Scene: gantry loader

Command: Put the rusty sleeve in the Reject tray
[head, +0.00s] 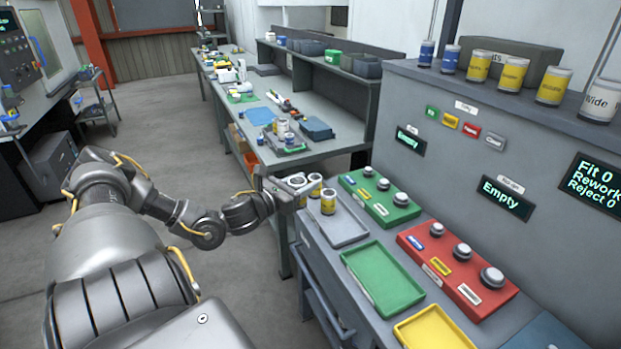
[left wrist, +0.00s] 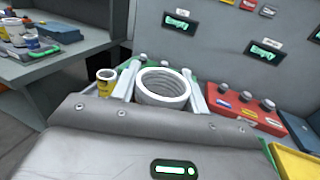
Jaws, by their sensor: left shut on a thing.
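My left gripper (head: 293,187) is shut on a pale grey, open-ended sleeve (left wrist: 163,88), at the far left end of the bench. In the left wrist view the sleeve sits between the two fingers (left wrist: 164,92), its open top facing up. I see no clear rust on the part that shows. A green tray (head: 384,277) and a yellow tray (head: 437,330) lie nearer. No tray marked Reject can be made out. My right gripper is out of view.
A green block with knobs (head: 380,199) and a red block with knobs (head: 457,271) stand behind the trays. Several labelled cans line the upper shelf (head: 500,108). The score screen (head: 590,187) reads Fit 0 and Reject 0. A cluttered workbench (head: 315,150) stands beyond.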

